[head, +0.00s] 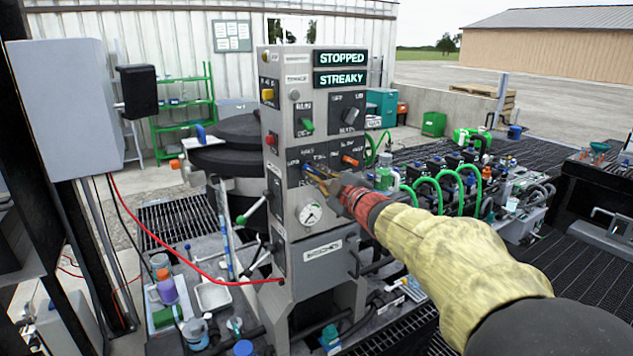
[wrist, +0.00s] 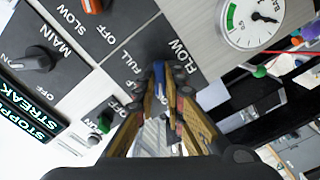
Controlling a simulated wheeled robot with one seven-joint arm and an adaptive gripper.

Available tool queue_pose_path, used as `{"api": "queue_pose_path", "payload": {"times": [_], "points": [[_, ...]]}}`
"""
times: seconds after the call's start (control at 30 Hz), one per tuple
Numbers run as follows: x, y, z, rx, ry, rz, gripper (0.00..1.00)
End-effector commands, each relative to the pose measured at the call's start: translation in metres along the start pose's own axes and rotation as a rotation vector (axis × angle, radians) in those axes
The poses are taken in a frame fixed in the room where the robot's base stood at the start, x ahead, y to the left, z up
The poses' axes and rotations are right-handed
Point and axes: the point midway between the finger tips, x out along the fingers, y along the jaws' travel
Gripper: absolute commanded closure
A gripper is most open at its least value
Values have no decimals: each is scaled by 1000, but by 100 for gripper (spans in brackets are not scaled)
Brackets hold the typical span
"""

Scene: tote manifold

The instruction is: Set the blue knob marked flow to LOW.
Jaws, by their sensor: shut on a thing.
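My gripper (wrist: 165,88) is closed around the knob, one tan finger on each side. Only the knob's upper part shows between the fingertips, so I cannot tell which mark it points at. No LOW mark is readable here.
An orange knob (wrist: 93,5) marked SLOW and OFF, a black MAIN knob (wrist: 38,60) and a green knob (wrist: 104,123) are nearby. A round gauge (head: 310,213) lies just below my gripper. Green hoses (head: 430,187) stand to the right.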

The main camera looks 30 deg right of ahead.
Motion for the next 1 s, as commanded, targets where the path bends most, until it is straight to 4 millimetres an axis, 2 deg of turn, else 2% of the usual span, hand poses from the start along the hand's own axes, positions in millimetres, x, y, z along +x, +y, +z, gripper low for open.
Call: {"api": "queue_pose_path", "payload": {"times": [0.3, 0.73, 0.77, 1.0], "points": [[0, -2, 1, -82, -2, -2, 100], [0, -1, 1, -91, -2, -3, 100], [0, -1, 1, -91, -2, -3, 88], [0, -1, 1, -90, -1, -2, 75]]}}
